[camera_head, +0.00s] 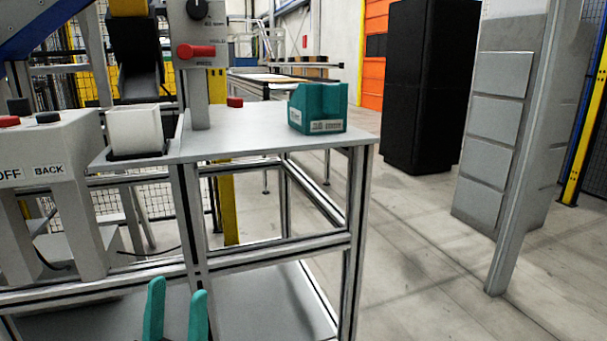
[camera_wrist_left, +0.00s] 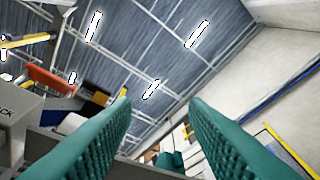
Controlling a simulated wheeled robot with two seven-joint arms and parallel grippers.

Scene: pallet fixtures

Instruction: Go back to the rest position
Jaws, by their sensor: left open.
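My left gripper (camera_head: 177,310) shows at the bottom of the head view, in front of the metal-framed table (camera_head: 240,137). Its two teal fingers are apart with nothing between them. In the left wrist view the fingers (camera_wrist_left: 155,135) are also spread and empty, pointing up towards the ceiling. My right gripper is in neither view.
On the table stand a teal bin (camera_head: 318,108) near the right corner and a white container (camera_head: 135,130) on the left. A control post with a red lever (camera_head: 197,51) rises between them. A button box (camera_head: 45,150) is at left. Open floor (camera_head: 420,260) lies right, before a grey pillar (camera_head: 525,150).

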